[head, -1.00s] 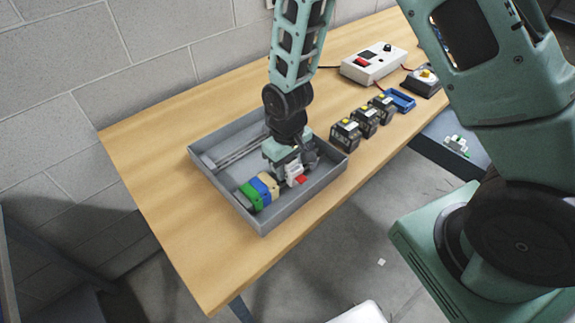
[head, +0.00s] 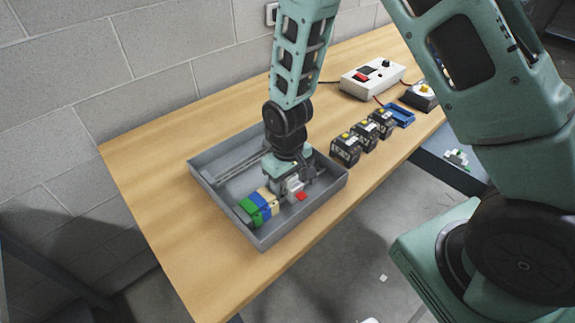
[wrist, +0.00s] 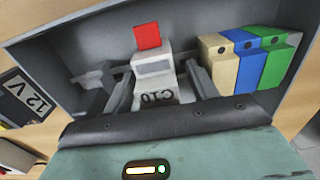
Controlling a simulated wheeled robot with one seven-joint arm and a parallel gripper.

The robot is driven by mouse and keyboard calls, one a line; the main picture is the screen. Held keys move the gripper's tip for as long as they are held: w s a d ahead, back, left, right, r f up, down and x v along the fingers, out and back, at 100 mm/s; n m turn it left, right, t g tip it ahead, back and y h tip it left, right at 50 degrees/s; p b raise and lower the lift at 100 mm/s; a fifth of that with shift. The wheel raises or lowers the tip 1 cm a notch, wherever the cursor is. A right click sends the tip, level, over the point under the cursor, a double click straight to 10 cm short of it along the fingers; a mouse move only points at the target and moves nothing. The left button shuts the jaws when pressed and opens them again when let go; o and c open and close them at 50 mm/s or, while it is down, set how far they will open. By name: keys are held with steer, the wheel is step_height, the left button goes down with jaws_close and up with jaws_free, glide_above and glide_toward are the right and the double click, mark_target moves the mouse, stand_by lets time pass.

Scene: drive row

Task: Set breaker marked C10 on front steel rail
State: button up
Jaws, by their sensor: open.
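The white breaker marked C10 (wrist: 153,75), with a red lever, is in the grey tray; it also shows in the head view (head: 293,187). My gripper (wrist: 160,82) is open, its two fingers on either side of the breaker. Whether either finger touches it I cannot tell. A steel rail (wrist: 84,77) shows beside the breaker in the wrist view. Steel rails (head: 238,156) also show at the tray's left in the head view, partly hidden by my arm. The breaker's underside and its seating on a rail are hidden.
Beige, blue and green blocks (head: 261,207) stand close beside the breaker. The grey tray's walls (head: 226,221) surround them. Black 12 V boxes (head: 345,149), a blue tray (head: 400,116) and a white switch box (head: 371,79) stand to the right. The table's left end is clear.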

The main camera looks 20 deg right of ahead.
step_height(320, 180, up, 17)
steer(key=b, duration=0.1)
stand_by(0.3)
stand_by(0.5)
